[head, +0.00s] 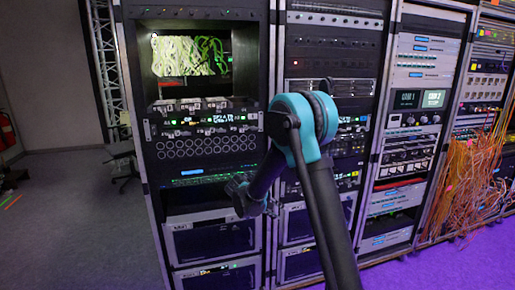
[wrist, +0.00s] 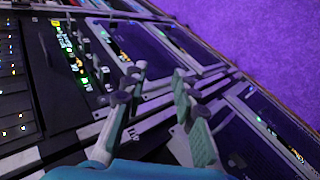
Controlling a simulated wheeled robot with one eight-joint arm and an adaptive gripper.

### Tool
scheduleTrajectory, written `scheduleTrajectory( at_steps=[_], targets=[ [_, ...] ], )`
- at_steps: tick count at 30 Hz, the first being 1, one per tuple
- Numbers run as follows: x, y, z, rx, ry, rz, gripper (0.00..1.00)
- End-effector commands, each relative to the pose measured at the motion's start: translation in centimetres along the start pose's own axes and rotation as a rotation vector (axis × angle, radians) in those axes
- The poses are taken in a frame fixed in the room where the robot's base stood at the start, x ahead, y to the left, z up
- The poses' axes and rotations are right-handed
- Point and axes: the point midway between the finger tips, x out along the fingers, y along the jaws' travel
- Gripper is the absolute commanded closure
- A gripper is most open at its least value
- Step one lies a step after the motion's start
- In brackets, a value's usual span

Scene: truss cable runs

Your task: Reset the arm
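My arm rises from the bottom of the head view, bends at a teal joint and reaches down and left in front of the equipment racks. My gripper (head: 240,196) is dark and small there, in front of the left rack (head: 205,185). In the wrist view the two fingers of my gripper (wrist: 159,74) stand apart with a clear gap. Nothing is between them. Rack panels with lit indicators (wrist: 75,50) lie beyond the fingers. I cannot tell the exact distance to them.
A middle rack (head: 335,45) and a right rack (head: 418,75) stand close beside the left one. Orange cables (head: 472,185) hang at the far right. A metal truss (head: 108,65) and a dark chair (head: 122,165) are at left. Grey floor (head: 75,225) at lower left is mostly clear.

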Motion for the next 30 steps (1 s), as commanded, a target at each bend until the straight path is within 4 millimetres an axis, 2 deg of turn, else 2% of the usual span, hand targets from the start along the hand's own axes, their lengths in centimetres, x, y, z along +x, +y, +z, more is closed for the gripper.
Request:
scheduleTrajectory(
  at_steps=[1, 6, 14, 20, 24, 30],
  targets=[
    [0.1, 1.0, 2.0, 0.02, -0.005, -0.035, 0.72],
    [0.0, 2.7, 7.5, 0.088, -0.002, -0.158, 0.72],
    [-0.8, 3.1, 16.1, 0.217, 0.012, -0.335, 0.72],
    [-1.9, 1.9, 22.4, 0.333, 0.034, -0.462, 0.72],
    [-2.8, 0.3, 26.4, 0.424, 0.055, -0.544, 0.72],
    [-3.9, -2.3, 30.6, 0.544, 0.086, -0.641, 0.72]
  ],
)
